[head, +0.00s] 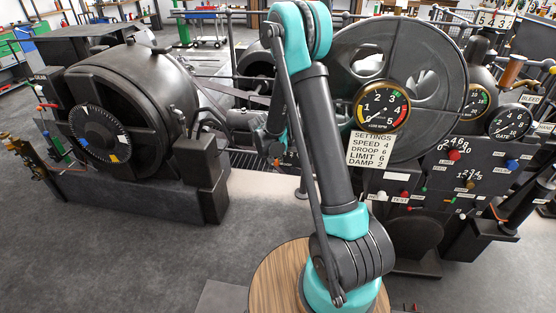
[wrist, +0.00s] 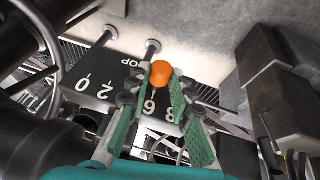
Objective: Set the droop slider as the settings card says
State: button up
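The settings card (head: 371,149) hangs under the round dial in the head view and reads SPEED 4, DROOP 6, LIMIT 6, DAMP 2. In the wrist view the droop slider's black scale plate (wrist: 97,75) shows 0, 2, 6 and 8, and part of the word DROOP. Its orange knob (wrist: 161,73) stands above the plate, around the 6 side; its exact reading is unclear. My gripper (wrist: 160,80) has its green fingers parted, one on each side of the knob. Firm contact does not show. The 4 is hidden behind the left finger.
Two pale-headed posts (wrist: 152,47) stand beside the plate. A dark block (wrist: 278,85) is to the right of my gripper. In the head view, a large flywheel (head: 430,60) and a control panel (head: 440,165) stand right of my arm, and a dynamo (head: 130,110) stands left.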

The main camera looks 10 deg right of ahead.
jog(key=o, duration=0.5)
jog(key=shift+c, duration=0.2)
jog(key=shift+r, duration=0.1)
jog(key=v, duration=1.2)
jog(key=shift+a, duration=0.15)
